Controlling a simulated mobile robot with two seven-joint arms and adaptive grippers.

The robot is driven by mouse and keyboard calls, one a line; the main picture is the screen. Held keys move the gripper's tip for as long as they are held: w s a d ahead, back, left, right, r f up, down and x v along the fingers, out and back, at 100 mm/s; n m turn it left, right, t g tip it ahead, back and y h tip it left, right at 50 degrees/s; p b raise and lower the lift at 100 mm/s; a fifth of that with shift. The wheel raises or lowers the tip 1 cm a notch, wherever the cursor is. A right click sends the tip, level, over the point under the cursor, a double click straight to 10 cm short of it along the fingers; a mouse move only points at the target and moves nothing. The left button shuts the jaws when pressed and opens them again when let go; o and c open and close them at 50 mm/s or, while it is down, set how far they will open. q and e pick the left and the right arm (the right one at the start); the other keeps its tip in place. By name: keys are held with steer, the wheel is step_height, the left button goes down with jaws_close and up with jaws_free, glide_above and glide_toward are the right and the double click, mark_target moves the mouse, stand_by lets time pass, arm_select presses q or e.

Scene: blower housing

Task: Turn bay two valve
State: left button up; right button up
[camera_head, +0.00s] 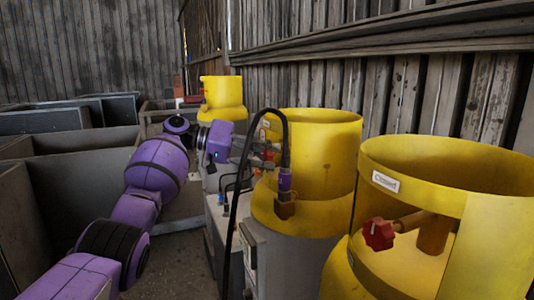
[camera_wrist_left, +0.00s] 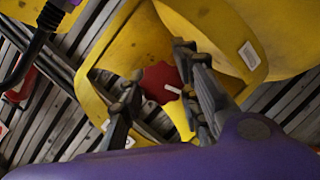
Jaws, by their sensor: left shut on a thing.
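My left gripper (camera_head: 262,158) reaches in from the left to the collar of the middle yellow gas cylinder (camera_head: 325,140). In the left wrist view its two fingers (camera_wrist_left: 160,78) lie on either side of a red valve knob (camera_wrist_left: 158,84) with a white mark, shut on it. The knob sits inside the opening of the yellow collar (camera_wrist_left: 108,65). In the head view this knob is hidden behind the gripper. My right gripper is not in view.
A nearer yellow cylinder (camera_head: 480,190) has a red knob (camera_head: 379,234) and a "Closed" label (camera_head: 385,181). Another yellow cylinder (camera_head: 222,92) stands behind. Grey bins (camera_head: 70,180) stand left.

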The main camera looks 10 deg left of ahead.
arm_select(q)
steer(key=o, duration=1.1)
steer(key=shift+c, duration=0.2)
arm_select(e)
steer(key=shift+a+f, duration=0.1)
arm_select(q)
steer(key=shift+o, duration=0.3)
steer(key=shift+s, duration=0.1)
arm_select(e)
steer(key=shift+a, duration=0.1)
arm_select(q)
steer(key=shift+a+r, duration=0.1)
steer(key=shift+a, duration=0.2)
steer(key=v, duration=1.1)
steer(key=shift+a, duration=0.2)
steer(key=shift+s, duration=0.1)
